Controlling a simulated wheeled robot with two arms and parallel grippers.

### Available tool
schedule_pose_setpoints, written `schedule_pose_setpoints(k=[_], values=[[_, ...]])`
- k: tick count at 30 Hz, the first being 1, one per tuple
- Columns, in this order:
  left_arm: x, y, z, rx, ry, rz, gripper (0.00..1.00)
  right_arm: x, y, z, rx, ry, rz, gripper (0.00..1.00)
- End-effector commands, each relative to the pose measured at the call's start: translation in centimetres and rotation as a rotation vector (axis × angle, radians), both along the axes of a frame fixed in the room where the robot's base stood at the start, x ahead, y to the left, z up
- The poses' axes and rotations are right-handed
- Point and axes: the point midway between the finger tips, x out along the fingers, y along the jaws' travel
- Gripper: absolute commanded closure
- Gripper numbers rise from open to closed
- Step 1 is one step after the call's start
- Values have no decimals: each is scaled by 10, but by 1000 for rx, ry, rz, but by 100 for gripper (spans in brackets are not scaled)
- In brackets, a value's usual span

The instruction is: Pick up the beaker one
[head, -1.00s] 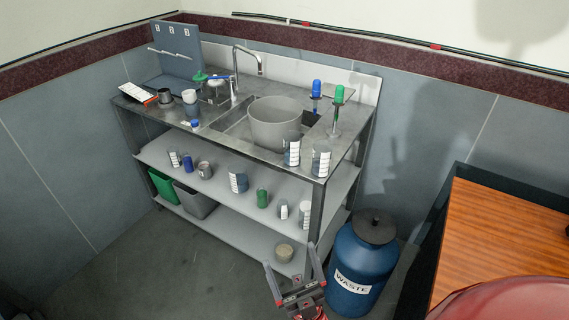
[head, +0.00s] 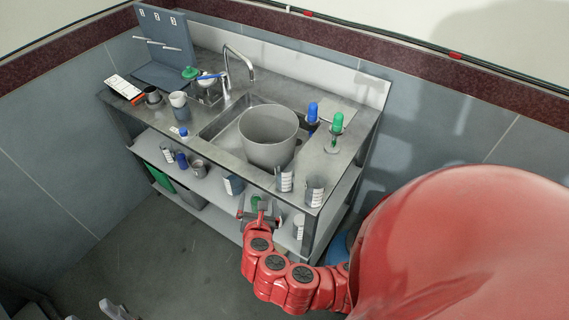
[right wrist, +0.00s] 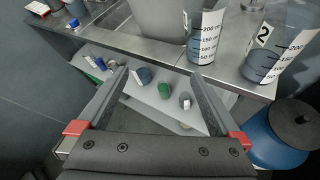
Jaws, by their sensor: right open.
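Two clear glass beakers with white scale markings stand on the front right of the steel counter. In the right wrist view, the right beaker (right wrist: 262,62) has a label reading 2. The left beaker (right wrist: 203,45) has a label turned partly away, its number unreadable; it also shows in the head view (head: 285,180), left of beaker two (head: 314,190). My right gripper (head: 258,214) is open and empty, in front of the counter and below its top, apart from both beakers. Pale tips at the head view's bottom left edge may be my left gripper (head: 112,309), mostly cut off.
A large grey basin (head: 268,140) sits in the sink behind the beakers. Blue and green-topped tools (head: 335,130) stand to the right. Lower shelves hold several small containers, including a green one (right wrist: 163,90). A blue waste drum (right wrist: 277,138) stands right of the counter.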

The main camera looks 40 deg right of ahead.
Motion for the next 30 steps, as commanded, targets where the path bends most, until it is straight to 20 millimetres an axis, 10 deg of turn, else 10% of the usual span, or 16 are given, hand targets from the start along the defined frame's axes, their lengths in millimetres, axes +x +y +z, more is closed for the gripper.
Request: schedule_pose_setpoints(k=[9,26,30], values=[[0,0,10,0,0,0,50,-34,-37,33,-242,130,-124,0],[0,0,-90,0,0,0,50,28,-100,-9,-244,127,-129,0],[0,0,-76,0,-1,0,50,37,-109,-7,-241,135,-126,0]])
